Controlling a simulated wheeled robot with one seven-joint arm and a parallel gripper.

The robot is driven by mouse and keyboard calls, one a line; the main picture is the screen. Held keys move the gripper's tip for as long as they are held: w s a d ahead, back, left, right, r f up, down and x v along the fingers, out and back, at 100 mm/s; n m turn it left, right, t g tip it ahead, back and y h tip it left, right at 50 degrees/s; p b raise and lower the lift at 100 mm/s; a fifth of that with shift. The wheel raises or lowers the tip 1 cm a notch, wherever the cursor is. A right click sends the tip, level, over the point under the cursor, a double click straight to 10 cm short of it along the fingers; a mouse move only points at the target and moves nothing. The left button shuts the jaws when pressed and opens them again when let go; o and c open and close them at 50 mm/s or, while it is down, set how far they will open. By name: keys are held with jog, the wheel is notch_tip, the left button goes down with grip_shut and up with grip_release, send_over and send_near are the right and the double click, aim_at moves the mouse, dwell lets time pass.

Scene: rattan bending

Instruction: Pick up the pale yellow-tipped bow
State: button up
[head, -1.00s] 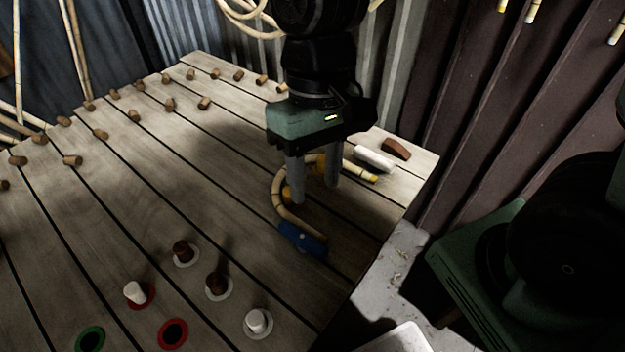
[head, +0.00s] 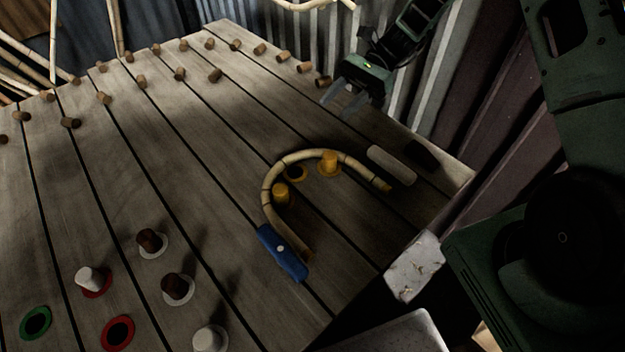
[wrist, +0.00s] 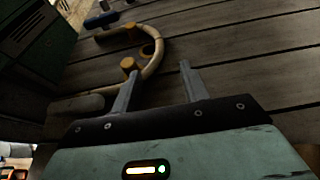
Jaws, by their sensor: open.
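The pale bow (head: 267,196) is a bent cane in a U shape lying on the slatted table, with a yellow-marked tip at its right end. It curves around yellow pegs (head: 281,194) (head: 328,162), and a blue clamp (head: 282,252) sits by its other end. My gripper (head: 343,101) is open and empty, behind the bow toward the table's back right edge, apart from it. In the wrist view the bow (wrist: 161,50) curves beyond my open fingers (wrist: 160,68); its tip end is partly hidden by a finger and the white block.
A white rounded block (head: 391,165) and a dark block (head: 423,156) lie right of the bow. Brown and white pegs (head: 177,288) stand at front left. Several short wooden pegs (head: 180,74) dot the back. A corrugated wall (head: 450,60) stands close behind my gripper.

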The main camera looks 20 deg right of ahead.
send_near(291, 156)
jog(key=x, duration=0.4)
jog(key=shift+w+a+r, duration=0.1)
jog(key=shift+a+r, duration=0.05)
jog(key=shift+r, duration=0.1)
jog(key=shift+f+p+x, duration=0.15)
jog(key=shift+p+x, duration=0.15)
jog(key=shift+x, duration=1)
jog(key=shift+f+p+x, duration=0.15)
jog(key=shift+p+x, duration=0.15)
jog(key=shift+x, duration=1)
grip_shut()
